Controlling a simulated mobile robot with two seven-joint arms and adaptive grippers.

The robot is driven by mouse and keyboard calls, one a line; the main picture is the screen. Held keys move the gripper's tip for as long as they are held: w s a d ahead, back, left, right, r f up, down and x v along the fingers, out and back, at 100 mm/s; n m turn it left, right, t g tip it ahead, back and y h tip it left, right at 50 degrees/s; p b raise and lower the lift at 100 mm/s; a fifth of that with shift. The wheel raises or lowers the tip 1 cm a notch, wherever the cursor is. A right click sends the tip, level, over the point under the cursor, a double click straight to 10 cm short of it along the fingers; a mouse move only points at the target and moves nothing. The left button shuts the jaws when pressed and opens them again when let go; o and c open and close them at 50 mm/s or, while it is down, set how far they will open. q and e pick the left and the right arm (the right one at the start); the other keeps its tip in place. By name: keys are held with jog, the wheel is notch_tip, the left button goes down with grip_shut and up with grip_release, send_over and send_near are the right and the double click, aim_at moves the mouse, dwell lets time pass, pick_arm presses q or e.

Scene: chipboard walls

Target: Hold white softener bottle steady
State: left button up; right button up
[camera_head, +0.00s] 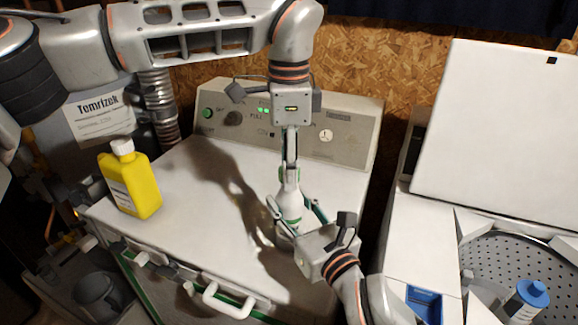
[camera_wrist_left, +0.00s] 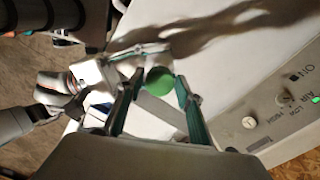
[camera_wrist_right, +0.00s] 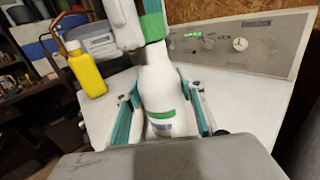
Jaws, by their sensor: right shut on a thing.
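The white softener bottle (camera_head: 290,207) with a green label stands upright on the white machine top. It also shows in the right wrist view (camera_wrist_right: 162,88). My right gripper (camera_head: 294,216) is shut on the bottle's body, with one finger on each side (camera_wrist_right: 165,100). My left gripper (camera_head: 290,172) points down from above at the bottle's top. In the left wrist view, the green cap (camera_wrist_left: 160,80) lies between the left fingertips (camera_wrist_left: 160,76). These fingers look open, with the cap close between them. The fingers partly hide the bottle's neck in the head view.
A yellow bottle with a white cap (camera_head: 135,182) stands at the left of the machine top (camera_head: 195,180). A control panel (camera_head: 345,125) rises behind. At right, an open washer with a raised lid (camera_head: 505,130) holds a blue-capped bottle (camera_head: 528,297).

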pick_arm(q)
jog(key=m, duration=0.4)
jog(key=shift+m, duration=0.4)
jog(key=m, duration=0.4)
jog(key=shift+m, duration=0.3)
jog(key=m, duration=0.4)
jog(key=shift+m, duration=0.3)
jog(key=m, duration=0.4)
jog(key=shift+m, duration=0.4)
grip_shut()
jog(key=n, duration=0.4)
jog(key=shift+n, duration=0.4)
